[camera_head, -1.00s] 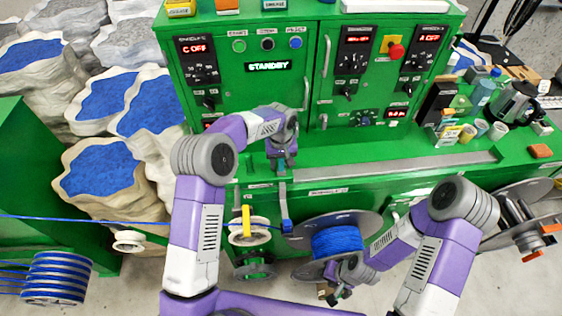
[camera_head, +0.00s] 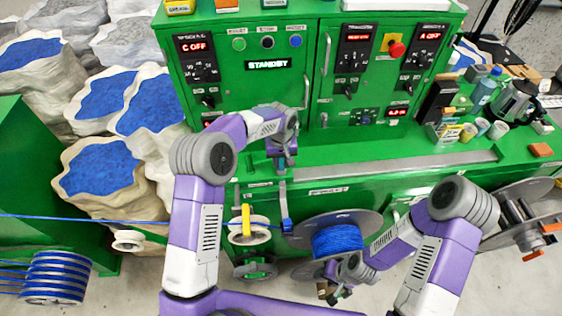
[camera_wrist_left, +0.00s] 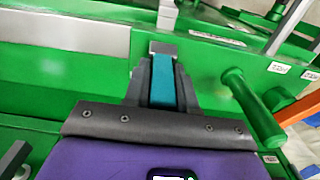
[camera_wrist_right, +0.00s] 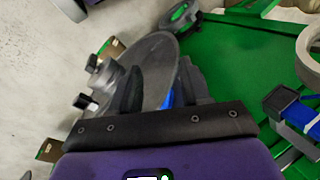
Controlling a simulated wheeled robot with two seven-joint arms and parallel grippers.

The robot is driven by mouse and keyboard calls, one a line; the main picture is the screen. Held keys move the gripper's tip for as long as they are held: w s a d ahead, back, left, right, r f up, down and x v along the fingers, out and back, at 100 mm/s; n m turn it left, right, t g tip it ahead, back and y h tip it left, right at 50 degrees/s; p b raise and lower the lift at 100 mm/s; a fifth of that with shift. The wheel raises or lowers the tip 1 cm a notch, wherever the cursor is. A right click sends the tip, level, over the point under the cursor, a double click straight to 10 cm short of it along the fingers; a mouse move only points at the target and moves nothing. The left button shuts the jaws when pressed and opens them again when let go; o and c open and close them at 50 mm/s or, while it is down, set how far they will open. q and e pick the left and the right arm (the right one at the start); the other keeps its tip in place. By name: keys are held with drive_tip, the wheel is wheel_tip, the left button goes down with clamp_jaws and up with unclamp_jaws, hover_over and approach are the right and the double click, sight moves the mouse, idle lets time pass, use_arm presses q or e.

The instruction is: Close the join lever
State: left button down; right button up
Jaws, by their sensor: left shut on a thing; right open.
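My left gripper (camera_head: 283,163) is at the front edge of the green bench, below the control cabinet. In the left wrist view its fingers (camera_wrist_left: 160,92) are shut on a teal bar (camera_wrist_left: 163,80) with a grey metal end, which looks like the lever's handle. A grey upright strip (camera_head: 283,195) and a blue block (camera_head: 286,226) show below this gripper in the head view. My right gripper (camera_head: 336,294) is low in front of the blue cable spool (camera_head: 338,241). In the right wrist view its fingers (camera_wrist_right: 157,85) are apart, with nothing held.
The blue cable (camera_head: 90,219) runs in from the left towards a white pulley with a yellow part (camera_head: 246,222). A thick green handle (camera_wrist_left: 252,108) is close beside the left gripper. Jars and a kettle (camera_head: 512,103) stand on the bench at right. Sacks of blue granules (camera_head: 100,168) stand left.

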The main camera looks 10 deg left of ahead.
use_arm(q)
drive_tip(key=shift+s+d+f+t+y+b, duration=0.1)
drive_tip(key=shift+s+t+y+b, duration=0.6)
drive_tip(key=shift+b, duration=2.7)
drive_tip(key=shift+w+d+f+t+h+b, duration=0.15)
drive_tip(key=shift+t+b, duration=1.2)
drive_tip(key=shift+b, duration=2)
drive_tip(key=shift+s+d+f+t+y+b, duration=0.1)
drive_tip(key=shift+s+t+y+b, duration=0.65)
drive_tip(key=shift+b, duration=2.65)
drive_tip(key=shift+w+r+t+h+b, duration=0.1)
drive_tip(key=shift+w+t+h+b, duration=0.1)
drive_tip(key=shift+t+h+b, duration=0.2)
drive_tip(key=c, duration=1.2)
unclamp_jaws()
drive_tip(key=shift+s, duration=0.1)
drive_tip(key=shift+o, duration=1)
drive_tip(key=shift+r, duration=0.1)
drive_tip(key=shift+r, duration=0.1)
drive_tip(key=p+v, duration=0.1)
drive_tip(key=v, duration=0.6)
drive_tip(key=shift+s+r, duration=0.15)
